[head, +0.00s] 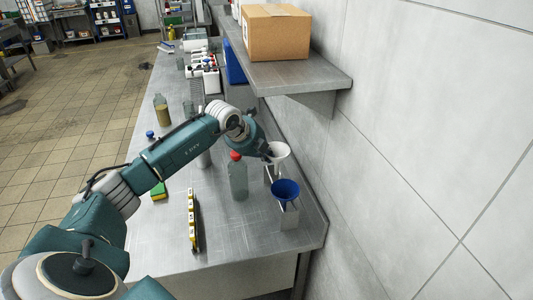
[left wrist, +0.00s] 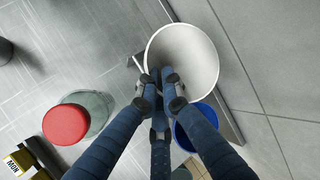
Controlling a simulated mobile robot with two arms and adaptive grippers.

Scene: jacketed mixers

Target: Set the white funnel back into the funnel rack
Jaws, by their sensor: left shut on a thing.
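The white funnel (head: 279,150) is at the back right of the bench by the wall, above the rear part of the metal funnel rack (head: 288,219). I cannot tell whether it is seated or just above the rack. My left gripper (head: 268,157) is shut on the funnel's near side. In the left wrist view the fingers (left wrist: 161,84) meet at the rim of the white funnel (left wrist: 190,50), its wide mouth facing the camera. A blue funnel (head: 285,187) stands in the front of the rack and also shows in the left wrist view (left wrist: 200,125). My right gripper is out of view.
A clear bottle with a red cap (head: 238,180) stands close left of the rack. A yellow-black strip (head: 192,220) and a green-yellow sponge (head: 159,191) lie on the bench. A shelf (head: 300,74) with a cardboard box (head: 276,32) overhangs behind. The wall is close on the right.

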